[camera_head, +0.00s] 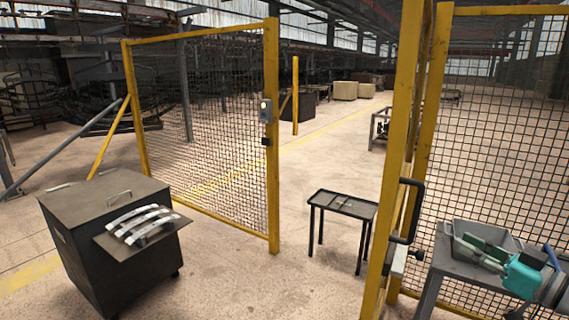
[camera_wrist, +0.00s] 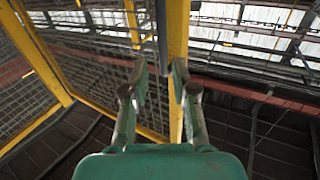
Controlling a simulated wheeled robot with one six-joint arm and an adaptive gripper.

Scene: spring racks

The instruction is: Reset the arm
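My gripper (camera_head: 468,246) is at the lower right of the head view, with its teal body and grey-green fingers in front of a grey bin. The fingers point left in that view. In the wrist view, my gripper (camera_wrist: 160,75) has its two fingers apart with nothing held between them. Beyond them the wrist view shows a yellow post (camera_wrist: 178,25), mesh and the roof, so the wrist camera looks upward.
The grey bin (camera_head: 456,229) stands on a grey table (camera_head: 432,272) at right. A yellow gate post (camera_head: 400,150) with a black handle (camera_head: 405,212) stands left of it. A small black table (camera_head: 318,198) and a dark cabinet (camera_head: 85,200) with curved metal strips (camera_head: 140,222) stand beyond. Open floor lies between them.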

